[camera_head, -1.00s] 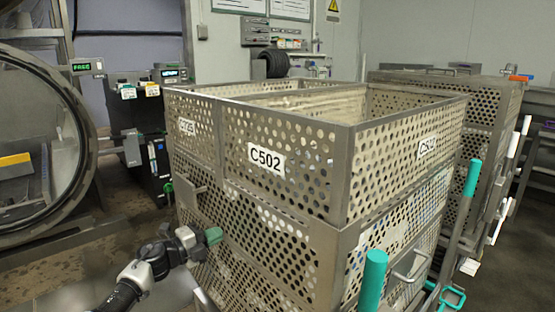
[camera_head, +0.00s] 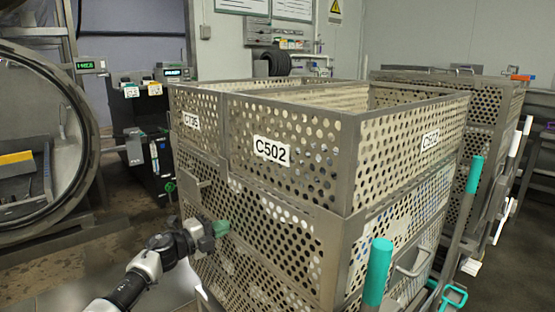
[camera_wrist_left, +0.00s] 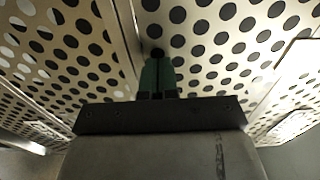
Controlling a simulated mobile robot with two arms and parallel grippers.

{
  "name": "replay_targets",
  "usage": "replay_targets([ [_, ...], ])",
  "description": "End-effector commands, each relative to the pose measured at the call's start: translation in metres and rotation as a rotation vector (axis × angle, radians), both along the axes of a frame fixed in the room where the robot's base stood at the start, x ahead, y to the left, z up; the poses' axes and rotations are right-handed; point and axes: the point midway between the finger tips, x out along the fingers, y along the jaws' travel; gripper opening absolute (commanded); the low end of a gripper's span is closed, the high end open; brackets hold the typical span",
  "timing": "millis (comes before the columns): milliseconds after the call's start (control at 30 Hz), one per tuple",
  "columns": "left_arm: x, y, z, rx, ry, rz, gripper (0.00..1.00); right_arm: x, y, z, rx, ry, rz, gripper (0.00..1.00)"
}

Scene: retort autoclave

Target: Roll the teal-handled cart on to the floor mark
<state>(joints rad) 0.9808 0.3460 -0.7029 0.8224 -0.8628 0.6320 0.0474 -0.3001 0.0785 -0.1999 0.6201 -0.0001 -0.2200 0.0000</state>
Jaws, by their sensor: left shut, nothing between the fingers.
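The cart carries stacked perforated metal baskets (camera_head: 300,190) labelled C502 and fills the middle of the head view. Its upright teal handles show at the front (camera_head: 378,270) and to the right (camera_head: 474,175), with a teal loop (camera_head: 455,297) low between them. My left gripper (camera_head: 220,228) has dark green fingers, shut and empty, at the left side of the baskets. In the left wrist view the fingers (camera_wrist_left: 157,75) point at the perforated wall (camera_wrist_left: 215,40), very close; I cannot tell if they touch. My right gripper is not in view. I cannot make out the floor mark.
A round autoclave opening (camera_head: 75,150) stands at the left, with a control post (camera_head: 145,125) beside it. Another perforated basket stack (camera_head: 490,110) stands close behind the cart at the right. Some bare floor (camera_head: 110,245) shows between the autoclave and the cart.

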Motion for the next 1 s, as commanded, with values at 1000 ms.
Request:
replay_targets([
  [1000, -0.003, 0.003, 0.012, -0.006, -0.008, 0.003, 0.0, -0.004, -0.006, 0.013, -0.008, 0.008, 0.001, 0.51],
])
